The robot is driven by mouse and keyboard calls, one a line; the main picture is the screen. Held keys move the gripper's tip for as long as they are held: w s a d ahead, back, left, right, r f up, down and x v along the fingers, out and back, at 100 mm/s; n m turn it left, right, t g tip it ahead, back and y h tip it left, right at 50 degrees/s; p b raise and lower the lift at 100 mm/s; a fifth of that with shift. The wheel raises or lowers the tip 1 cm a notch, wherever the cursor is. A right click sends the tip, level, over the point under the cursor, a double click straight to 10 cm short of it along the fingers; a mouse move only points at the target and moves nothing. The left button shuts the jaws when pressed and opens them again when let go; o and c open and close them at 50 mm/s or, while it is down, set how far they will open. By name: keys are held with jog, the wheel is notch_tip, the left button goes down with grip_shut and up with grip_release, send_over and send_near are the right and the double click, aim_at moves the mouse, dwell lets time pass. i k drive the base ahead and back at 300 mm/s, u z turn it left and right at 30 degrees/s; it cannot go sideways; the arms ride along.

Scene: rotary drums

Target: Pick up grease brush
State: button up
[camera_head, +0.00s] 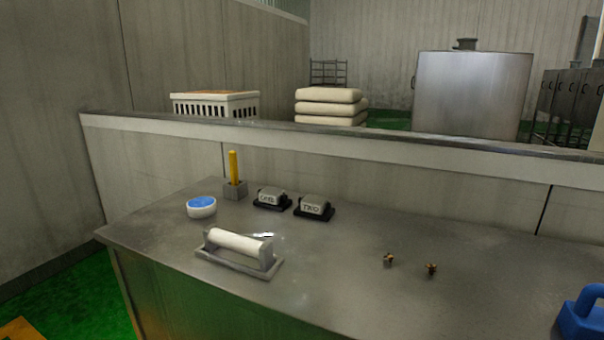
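An upright yellow handle (233,166), likely the grease brush, stands in a small grey block holder (236,189) at the back left of the grey table (340,270). Its lower end is hidden in the holder, so I cannot see any bristles. A round white tub with a blue top (202,207) sits just to the left and in front of the holder. My gripper is not in view.
Two dark-based blocks labelled ONE (271,198) and TWO (314,207) sit right of the holder. A white roller on a grey stand (239,249) lies in front. Two small brassy parts (389,260) and a blue object (581,315) are farther right. A low wall (400,175) backs the table.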

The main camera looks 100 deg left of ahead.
aim_at(232, 157)
jog(key=u, duration=5.1)
jog(key=i, duration=2.75)
jog(key=z, duration=0.35)
